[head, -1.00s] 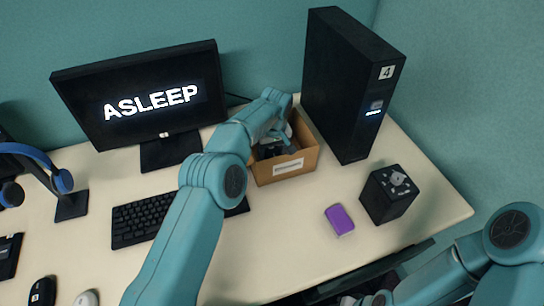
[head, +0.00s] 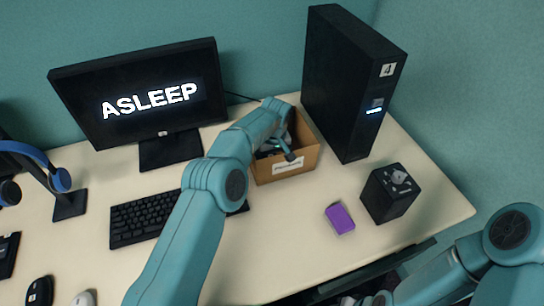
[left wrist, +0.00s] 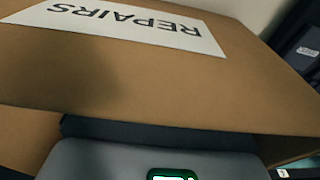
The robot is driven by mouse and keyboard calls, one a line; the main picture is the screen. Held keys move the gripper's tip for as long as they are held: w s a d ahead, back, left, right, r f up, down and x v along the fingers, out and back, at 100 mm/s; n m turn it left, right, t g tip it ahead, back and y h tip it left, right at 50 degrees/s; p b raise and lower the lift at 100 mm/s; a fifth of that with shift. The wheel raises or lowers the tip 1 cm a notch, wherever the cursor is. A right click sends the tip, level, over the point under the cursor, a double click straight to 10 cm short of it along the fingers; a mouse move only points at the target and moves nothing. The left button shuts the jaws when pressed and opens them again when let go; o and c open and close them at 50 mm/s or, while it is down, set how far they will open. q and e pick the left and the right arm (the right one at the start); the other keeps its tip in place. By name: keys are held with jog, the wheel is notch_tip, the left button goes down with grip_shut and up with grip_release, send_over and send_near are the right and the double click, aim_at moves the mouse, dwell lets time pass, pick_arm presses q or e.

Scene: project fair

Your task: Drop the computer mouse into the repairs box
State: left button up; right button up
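The repairs box (head: 286,167) is an open brown cardboard box with a white label, between the monitor and the black tower. Its REPAIRS label (left wrist: 130,25) shows upside down in the left wrist view. My left gripper (head: 288,154) is over the box's opening, pointing down into it; its finger gap is not clear. A grey thing with a green-lit patch (left wrist: 165,160) shows low in the left wrist view; I cannot tell what it is. A black mouse (head: 40,291) and a pale mouse (head: 83,298) lie at the lower left. My right gripper (head: 372,301) is partly visible at the bottom edge.
The black tower (head: 350,85) stands right of the box, close to it. A purple block (head: 339,218) and a black cube (head: 389,194) are at the right. The keyboard (head: 140,219) and monitor (head: 140,95) are at the left. The table front between box and purple block is clear.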

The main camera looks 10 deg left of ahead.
pick_arm(q)
jog(key=shift+r+p, duration=0.35)
jog(key=shift+r, duration=0.05)
jog(key=shift+r+p, duration=0.55)
jog(key=shift+r, duration=0.05)
notch_tip(320, 180, up, 11)
jog(key=s, duration=0.1)
jog(key=shift+d, duration=0.45)
jog(key=shift+s, duration=0.2)
